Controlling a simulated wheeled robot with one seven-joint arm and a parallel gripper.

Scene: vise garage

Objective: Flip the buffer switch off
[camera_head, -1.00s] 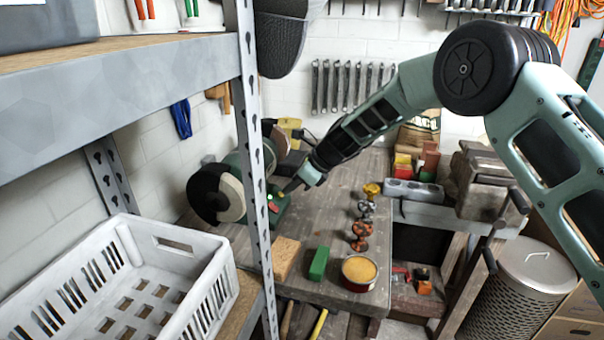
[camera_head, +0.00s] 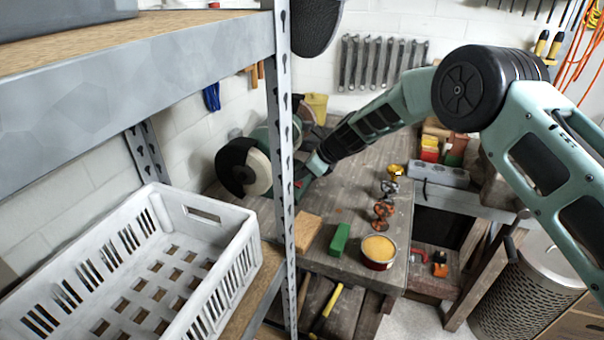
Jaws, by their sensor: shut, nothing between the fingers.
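The buffer (camera_head: 259,175) stands on the far left of the workbench, with a dark and cream wheel and a green body. The shelf's upright post hides part of its base. My gripper (camera_head: 304,179) is shut and empty, pointing down-left at the buffer's base. I cannot tell whether it touches the switch, and the switch's position is not readable.
The metal shelf post (camera_head: 281,130) stands in front of the buffer. A white crate (camera_head: 215,275) sits on the lower shelf. A wood block (camera_head: 304,231), a green block (camera_head: 340,239), a round tin (camera_head: 378,253) and orange-handled parts lie on the workbench (camera_head: 345,200).

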